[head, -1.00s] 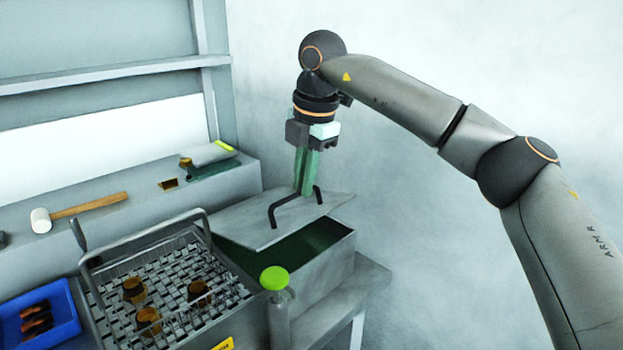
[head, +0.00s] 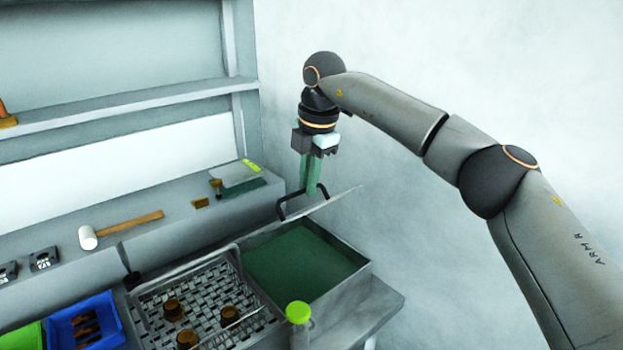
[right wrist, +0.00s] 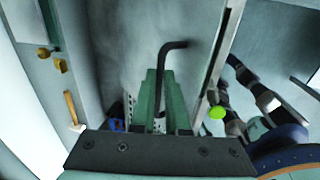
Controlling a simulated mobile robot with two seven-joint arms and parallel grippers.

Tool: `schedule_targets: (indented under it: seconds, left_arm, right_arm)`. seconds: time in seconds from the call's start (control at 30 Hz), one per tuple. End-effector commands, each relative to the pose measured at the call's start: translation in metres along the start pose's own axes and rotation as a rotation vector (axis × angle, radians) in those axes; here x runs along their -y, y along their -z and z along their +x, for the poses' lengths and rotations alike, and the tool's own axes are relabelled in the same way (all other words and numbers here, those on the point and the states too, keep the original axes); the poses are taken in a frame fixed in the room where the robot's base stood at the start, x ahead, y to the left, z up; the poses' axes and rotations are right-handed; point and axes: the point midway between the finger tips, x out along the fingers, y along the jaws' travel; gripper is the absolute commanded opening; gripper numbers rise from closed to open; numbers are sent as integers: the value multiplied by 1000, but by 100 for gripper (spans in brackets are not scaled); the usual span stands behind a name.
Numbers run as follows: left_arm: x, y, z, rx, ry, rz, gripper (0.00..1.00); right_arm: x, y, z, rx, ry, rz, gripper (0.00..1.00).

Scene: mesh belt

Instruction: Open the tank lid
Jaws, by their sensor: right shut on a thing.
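The grey tank (head: 335,285) stands right of the mesh basket, with dark green showing inside. Its lid (head: 322,207) is a thin grey plate, raised at the back of the tank and seen nearly edge-on. The lid's black bar handle (head: 290,206) is held by my right gripper (head: 312,188), which is shut on it from above. In the right wrist view the handle (right wrist: 165,60) runs between the green fingers (right wrist: 160,95), with the lid plate (right wrist: 130,35) behind it. My left gripper is not in view.
A mesh basket (head: 150,298) with several brown parts sits left of the tank. A green-topped knob (head: 298,312) stands at the tank's front. A mallet (head: 125,228) lies on the back ledge. A blue tray (head: 70,308) is at lower left. A shelf (head: 120,108) crosses the wall.

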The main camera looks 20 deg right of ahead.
Motion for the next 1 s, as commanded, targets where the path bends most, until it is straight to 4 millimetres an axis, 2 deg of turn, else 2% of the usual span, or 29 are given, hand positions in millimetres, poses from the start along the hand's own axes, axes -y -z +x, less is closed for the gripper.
schedule_targets:
  seconds: [0.03,0.27,0.3,0.53,1.0]
  left_arm:
    - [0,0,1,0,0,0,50]
    - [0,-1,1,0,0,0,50]
    - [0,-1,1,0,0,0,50]
    - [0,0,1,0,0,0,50]
    - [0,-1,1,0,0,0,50]
  right_arm:
    - [-1,2,6,-2,0,-1,0]
    - [-1,2,6,-2,0,-1,0]
    - [-1,2,6,-3,-1,-1,17]
    - [-1,2,4,-3,-2,-1,42]
    - [-1,1,-4,-2,-5,1,42]
